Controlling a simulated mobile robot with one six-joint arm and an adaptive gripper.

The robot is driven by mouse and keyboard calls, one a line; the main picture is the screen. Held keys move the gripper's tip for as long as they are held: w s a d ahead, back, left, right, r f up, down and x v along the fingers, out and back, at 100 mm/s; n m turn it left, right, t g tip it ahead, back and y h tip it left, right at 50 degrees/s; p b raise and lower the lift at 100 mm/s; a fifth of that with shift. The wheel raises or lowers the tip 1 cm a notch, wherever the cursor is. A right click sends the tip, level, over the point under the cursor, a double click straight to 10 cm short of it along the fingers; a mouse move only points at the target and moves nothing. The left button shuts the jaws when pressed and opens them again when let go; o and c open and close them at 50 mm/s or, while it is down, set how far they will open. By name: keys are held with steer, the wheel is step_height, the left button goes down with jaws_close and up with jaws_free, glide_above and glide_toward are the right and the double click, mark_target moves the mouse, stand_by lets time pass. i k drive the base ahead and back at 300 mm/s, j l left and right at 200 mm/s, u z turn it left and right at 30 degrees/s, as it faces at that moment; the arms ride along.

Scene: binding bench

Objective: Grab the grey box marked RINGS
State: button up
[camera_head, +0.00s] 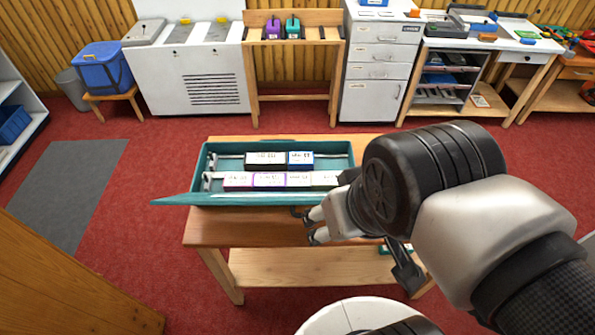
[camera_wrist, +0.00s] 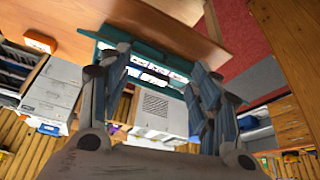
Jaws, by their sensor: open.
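A teal tray (camera_head: 180,198) stands on the wooden table and holds two rows of small labelled boxes. The back row has a black box (camera_head: 265,161) and a blue box (camera_head: 300,161). The front row has purple boxes (camera_head: 238,180) and a greenish one (camera_head: 325,179), partly hidden by my arm. The labels are too small to read, and I cannot tell which box is the grey one marked RINGS. My gripper (camera_head: 308,226) is open and empty near the tray's front right corner. In the wrist view, its fingers (camera_wrist: 158,80) are spread, with the tray (camera_wrist: 165,48) beyond them.
The wooden table (camera_head: 265,230) has bare top in front of the tray, and a lower shelf. A small bench with purple and green items (camera_head: 292,27), white drawers (camera_head: 378,70) and a white cabinet (camera_head: 190,75) stand along the back wall. Red floor lies open between.

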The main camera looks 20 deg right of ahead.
mark_target(296, 181)
steer(key=i+j+z, duration=0.35)
steer(key=j+z, duration=0.2)
steer(key=i+j+z, duration=0.1)
steer(key=j+z, duration=0.15)
steer(key=i+j+z, duration=0.1)
steer(key=j+z, duration=0.2)
steer(key=j, duration=0.15)
